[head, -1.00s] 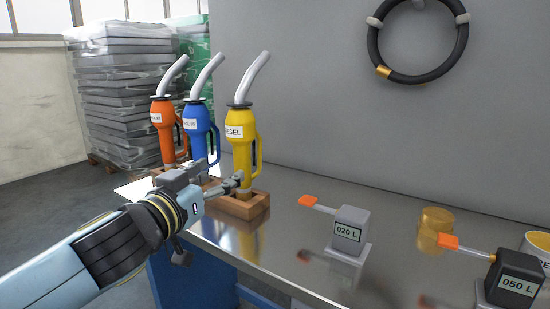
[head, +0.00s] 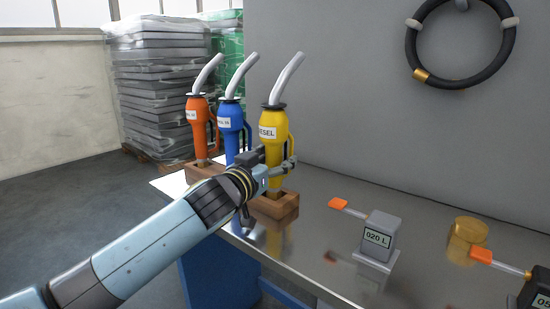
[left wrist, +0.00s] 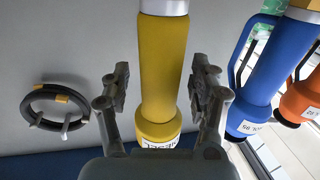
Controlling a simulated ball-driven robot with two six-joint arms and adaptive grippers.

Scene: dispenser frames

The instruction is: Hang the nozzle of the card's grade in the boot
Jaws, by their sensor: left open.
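A yellow nozzle (head: 273,122) labelled DIESEL stands spout up in a wooden block (head: 283,207). A blue nozzle (head: 231,122) and an orange nozzle (head: 198,118) stand to its left, their labels only partly readable. My left gripper (head: 280,166) is at the lower body of the yellow nozzle. In the left wrist view, the open left gripper (left wrist: 160,85) has a finger on each side of the yellow nozzle (left wrist: 160,65), with gaps visible. I make out no boot and no readable card. My right gripper is not in view.
A grey 020 L box (head: 381,238) with an orange-tipped lever, a brass cylinder (head: 467,236) and a second, cut-off box (head: 535,292) stand on the metal table to the right. A black hose ring (head: 413,50) hangs on the wall. The table between nozzles and boxes is clear.

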